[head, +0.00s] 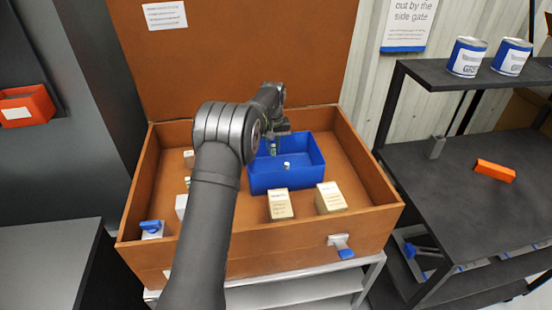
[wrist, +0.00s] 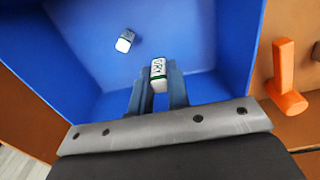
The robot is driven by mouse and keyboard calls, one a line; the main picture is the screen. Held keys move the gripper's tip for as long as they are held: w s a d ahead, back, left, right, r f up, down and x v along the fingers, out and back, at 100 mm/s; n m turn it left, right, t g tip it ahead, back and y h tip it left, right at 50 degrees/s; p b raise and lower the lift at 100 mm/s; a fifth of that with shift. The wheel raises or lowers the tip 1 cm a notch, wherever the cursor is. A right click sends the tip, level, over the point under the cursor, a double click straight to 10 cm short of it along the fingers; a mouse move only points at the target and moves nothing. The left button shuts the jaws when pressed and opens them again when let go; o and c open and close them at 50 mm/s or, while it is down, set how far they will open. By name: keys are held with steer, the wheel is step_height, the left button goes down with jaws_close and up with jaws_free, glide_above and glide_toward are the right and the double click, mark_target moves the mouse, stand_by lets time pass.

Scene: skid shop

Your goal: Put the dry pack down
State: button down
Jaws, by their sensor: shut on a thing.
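My gripper (wrist: 160,80) is shut on the dry pack (wrist: 158,72), a small white block with green edges and the letters DRY. In the wrist view the pack sits between the two fingers, over the inside of the blue bin (wrist: 215,45). In the head view the dry pack (head: 273,149) shows below my gripper, at the left part of the blue bin (head: 290,182). I cannot tell whether it touches the bin floor. A second small white pack (wrist: 124,40) lies in the bin, apart from my gripper; it also shows in the head view (head: 287,166).
The bin stands inside a brown wooden crate (head: 250,236) with a raised lid (head: 240,60). Two pale boxes, one left (head: 280,206) and one right (head: 330,198), stand in front of the bin. An orange tool-like thing (wrist: 285,85) is beside the bin. A dark shelf (head: 460,190) stands right.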

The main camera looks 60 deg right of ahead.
mark_target(273, 156)
step_height(273, 156, down, 7)
stand_by(0.3)
steer(key=shift+f, duration=0.1)
steer(key=c, duration=1.4)
jaws_free()
step_height(273, 156, up, 12)
steer(key=shift+r, duration=0.1)
steer(key=shift+f, duration=4.3)
steer(key=shift+f, duration=0.1)
